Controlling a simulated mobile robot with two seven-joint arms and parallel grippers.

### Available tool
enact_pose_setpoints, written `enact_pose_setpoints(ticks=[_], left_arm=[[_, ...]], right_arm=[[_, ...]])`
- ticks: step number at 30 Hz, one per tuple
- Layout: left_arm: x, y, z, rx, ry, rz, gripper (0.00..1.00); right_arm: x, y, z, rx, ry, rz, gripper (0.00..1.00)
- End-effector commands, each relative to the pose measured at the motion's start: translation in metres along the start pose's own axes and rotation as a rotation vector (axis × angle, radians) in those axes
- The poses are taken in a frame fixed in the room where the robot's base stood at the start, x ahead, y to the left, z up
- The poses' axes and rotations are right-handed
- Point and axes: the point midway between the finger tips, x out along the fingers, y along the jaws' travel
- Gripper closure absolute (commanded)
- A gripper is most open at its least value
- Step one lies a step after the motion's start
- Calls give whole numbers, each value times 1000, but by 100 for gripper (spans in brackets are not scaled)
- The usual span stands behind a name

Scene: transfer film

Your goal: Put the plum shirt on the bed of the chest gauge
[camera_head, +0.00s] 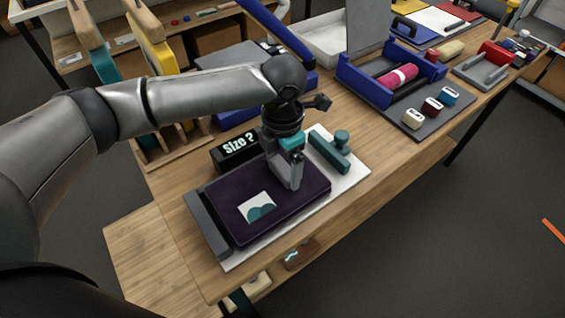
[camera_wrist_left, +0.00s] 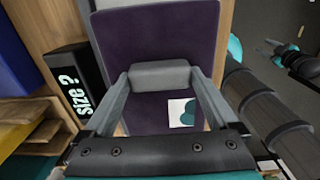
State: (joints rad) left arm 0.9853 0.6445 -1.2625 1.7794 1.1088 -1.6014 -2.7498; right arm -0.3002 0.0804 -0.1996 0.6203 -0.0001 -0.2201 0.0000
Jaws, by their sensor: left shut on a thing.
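The plum shirt (camera_head: 305,190) is a flat, dark purple folded piece with a white and teal print (camera_head: 257,207). It lies over the pale bed of the chest gauge (camera_head: 352,178), beside the dark grey end bar (camera_head: 207,226). Whether it touches the bed is hard to tell. A teal slider with a knob (camera_head: 330,150) is at the bed's other end, apart from the shirt. My left gripper (camera_head: 290,183) points down at the shirt. In the left wrist view its fingers close on a grey block (camera_wrist_left: 160,75) on the shirt (camera_wrist_left: 160,35).
A black "Size ?" sign (camera_head: 235,150) stands just behind the bed. Further right are a blue fixture with a pink roll (camera_head: 397,77) and a dark mat with small blocks (camera_head: 432,107). Wooden slots stand behind my left arm. The table's front edge is close to the bed.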

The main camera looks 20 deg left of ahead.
Motion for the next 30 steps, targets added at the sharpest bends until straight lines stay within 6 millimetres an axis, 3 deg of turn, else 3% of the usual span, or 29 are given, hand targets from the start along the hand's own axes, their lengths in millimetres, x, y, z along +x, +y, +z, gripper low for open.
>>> enact_pose_setpoints(ticks=[10, 11, 12, 22, 26, 30], left_arm=[[5, 0, 0, 0, 0, 0, 100], [5, 0, 0, 0, 0, 0, 4], [5, 0, 0, 0, 0, 0, 0], [-1, 0, 0, 1, -1, 0, 0], [-20, 0, 1, 1, -3, 1, 0], [-53, 1, 1, 1, -6, 2, 0]], right_arm=[[0, 0, 0, 0, 1, 0, 50], [0, 0, 0, 0, 1, 0, 50], [0, 0, 0, 0, 1, 0, 50], [-1, 0, 0, 0, 1, 0, 50], [-4, 0, -1, 0, 1, 0, 50], [-8, 0, -1, 0, 1, -1, 50]])
